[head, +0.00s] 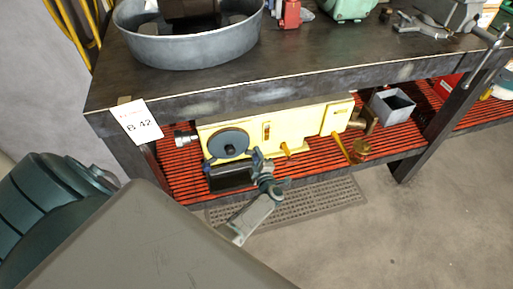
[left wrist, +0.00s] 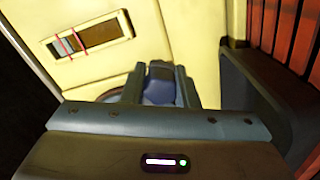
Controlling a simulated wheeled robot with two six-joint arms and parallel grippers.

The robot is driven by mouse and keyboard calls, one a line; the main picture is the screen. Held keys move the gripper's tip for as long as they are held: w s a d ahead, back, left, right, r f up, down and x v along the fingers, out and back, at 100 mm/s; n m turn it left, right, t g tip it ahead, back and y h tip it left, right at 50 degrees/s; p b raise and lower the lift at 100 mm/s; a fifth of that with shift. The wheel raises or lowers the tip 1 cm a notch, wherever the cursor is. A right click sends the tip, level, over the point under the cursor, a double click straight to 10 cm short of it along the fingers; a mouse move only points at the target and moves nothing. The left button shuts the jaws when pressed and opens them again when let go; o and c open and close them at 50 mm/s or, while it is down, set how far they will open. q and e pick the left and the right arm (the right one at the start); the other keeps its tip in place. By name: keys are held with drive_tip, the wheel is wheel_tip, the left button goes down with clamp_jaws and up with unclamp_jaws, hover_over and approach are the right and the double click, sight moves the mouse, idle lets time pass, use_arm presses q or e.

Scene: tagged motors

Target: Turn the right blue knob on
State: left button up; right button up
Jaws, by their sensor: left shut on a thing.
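A pale yellow machine (head: 305,124) lies on the slatted red lower shelf of the bench. A large round blue-grey disc (head: 229,143) is on its front at the left. My left gripper (head: 257,158) is at the lower right of that disc, against the machine's front. In the left wrist view its fingers (left wrist: 160,86) are closed on a blue knob (left wrist: 160,93), and the yellow face is close behind. The fingers hide much of this knob, so its turn angle cannot be read. My right gripper is not in view.
A dark box-shaped thing (head: 231,178) sits under the disc, close to the gripper. A grey open bin (head: 391,106) stands right of the machine. Above, the bench top (head: 285,57) carries a round metal pan (head: 190,51). A "B 42" tag (head: 136,121) hangs at its corner.

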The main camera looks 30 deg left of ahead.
use_arm(q)
drive_tip(key=o, duration=1)
drive_tip(key=shift+d, duration=0.1)
drive_tip(key=shift+s+d, duration=0.2)
drive_tip(key=shift+s, duration=0.05)
drive_tip(key=v, duration=1)
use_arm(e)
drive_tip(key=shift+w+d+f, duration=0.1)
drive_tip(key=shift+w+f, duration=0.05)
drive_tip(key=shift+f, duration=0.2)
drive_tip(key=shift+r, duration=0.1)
